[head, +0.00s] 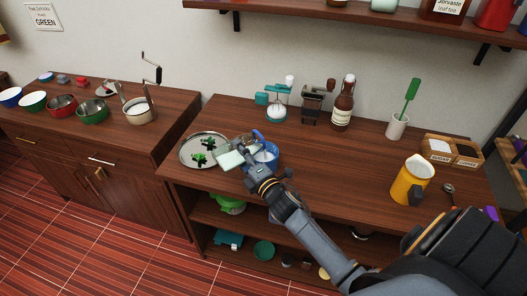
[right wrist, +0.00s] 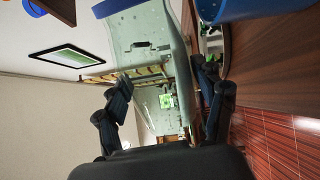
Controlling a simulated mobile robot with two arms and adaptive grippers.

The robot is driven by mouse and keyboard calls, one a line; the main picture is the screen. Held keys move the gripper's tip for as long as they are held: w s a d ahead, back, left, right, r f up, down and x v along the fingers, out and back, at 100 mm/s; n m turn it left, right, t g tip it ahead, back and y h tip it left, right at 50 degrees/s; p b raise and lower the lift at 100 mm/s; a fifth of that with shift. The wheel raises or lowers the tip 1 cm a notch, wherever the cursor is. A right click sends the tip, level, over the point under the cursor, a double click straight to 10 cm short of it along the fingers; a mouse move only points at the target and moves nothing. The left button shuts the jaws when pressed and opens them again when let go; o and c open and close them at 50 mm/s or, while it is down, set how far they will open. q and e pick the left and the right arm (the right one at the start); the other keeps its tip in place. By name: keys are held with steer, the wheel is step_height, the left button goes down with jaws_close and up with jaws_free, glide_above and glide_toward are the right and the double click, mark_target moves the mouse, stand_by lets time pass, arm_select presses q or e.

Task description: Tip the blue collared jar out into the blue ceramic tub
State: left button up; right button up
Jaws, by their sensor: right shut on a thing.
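I cannot tell what is in the jar or tub. My left gripper is not in view.
A round metal tray (head: 190,158) with dark green pieces lies just left of the jar. Behind stand a teal-based device (head: 276,113), a grinder (head: 312,108) and a brown bottle (head: 343,105). A yellow pitcher (head: 411,182) is at right. The middle of the counter is clear.

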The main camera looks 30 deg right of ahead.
steer(key=shift+m, duration=0.5)
stand_by(0.8)
steer(key=shift+d+r+m+p, duration=0.25)
steer(key=shift+r+m+p, duration=0.15)
steer(key=shift+m+p, duration=0.25)
steer(key=shift+d+r+m+p, duration=0.2)
steer(key=shift+r+m+p, duration=0.2)
steer(key=shift+m+p, duration=0.2)
stand_by(1.1)
